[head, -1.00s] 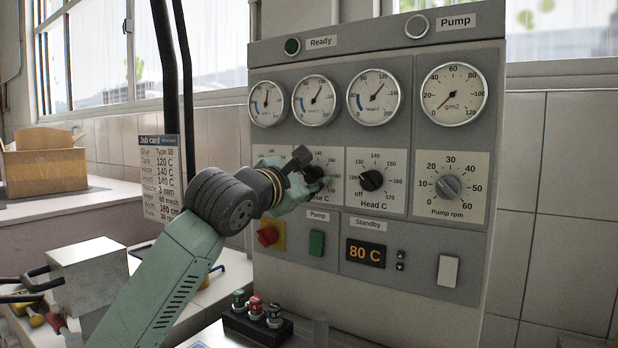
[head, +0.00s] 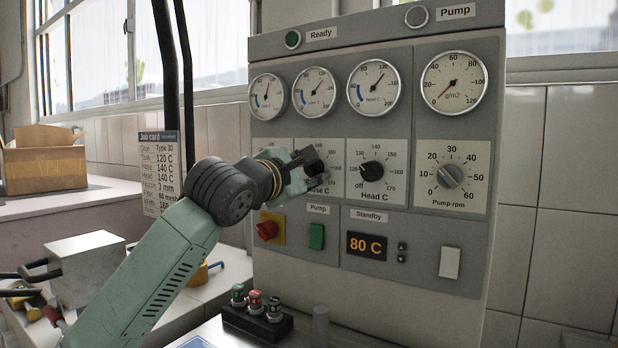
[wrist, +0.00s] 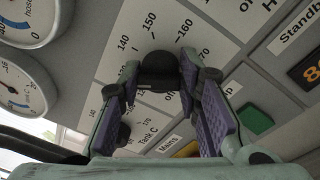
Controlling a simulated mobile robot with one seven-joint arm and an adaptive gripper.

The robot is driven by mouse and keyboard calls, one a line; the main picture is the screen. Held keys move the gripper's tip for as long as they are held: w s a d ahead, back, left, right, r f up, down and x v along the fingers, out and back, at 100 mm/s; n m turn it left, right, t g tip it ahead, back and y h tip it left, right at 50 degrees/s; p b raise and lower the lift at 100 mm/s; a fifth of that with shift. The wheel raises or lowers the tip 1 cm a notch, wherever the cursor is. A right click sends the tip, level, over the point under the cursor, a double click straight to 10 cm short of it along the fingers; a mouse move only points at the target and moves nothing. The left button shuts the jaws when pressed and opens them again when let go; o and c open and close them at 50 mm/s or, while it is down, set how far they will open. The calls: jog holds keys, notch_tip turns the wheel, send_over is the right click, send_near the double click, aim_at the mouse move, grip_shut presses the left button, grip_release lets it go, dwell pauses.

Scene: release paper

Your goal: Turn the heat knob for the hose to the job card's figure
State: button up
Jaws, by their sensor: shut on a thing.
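My gripper (head: 308,168) is at the Hose C dial (head: 328,155) on the grey control panel, and covers much of it in the head view. In the wrist view my gripper (wrist: 160,88) has its purple-padded fingers shut on the black hose knob (wrist: 160,68). Figures 140 to 170 show around that knob; its pointer mark is hidden, so I cannot tell its setting. The job card (head: 160,172), on the left, reads tank 120 C, hose 140 C and head 140 C.
The Head C knob (head: 372,172) is just right of my gripper, with the pump rpm knob (head: 450,176) farther right. Below are a red switch (head: 267,230), a green switch (head: 316,236) and an 80 C display (head: 367,246). Round gauges (head: 373,87) line the panel above.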

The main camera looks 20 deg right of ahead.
jog(key=m+b, duration=0.2)
jog(key=m, duration=0.4)
jog(key=shift+f, duration=0.2)
jog(key=shift+d, duration=0.1)
dwell(0.4)
jog(key=o, duration=1.1)
jog(key=shift+r, duration=0.1)
jog(key=shift+o, duration=0.2)
jog(key=v, duration=1.2)
jog(key=shift+f, duration=0.2)
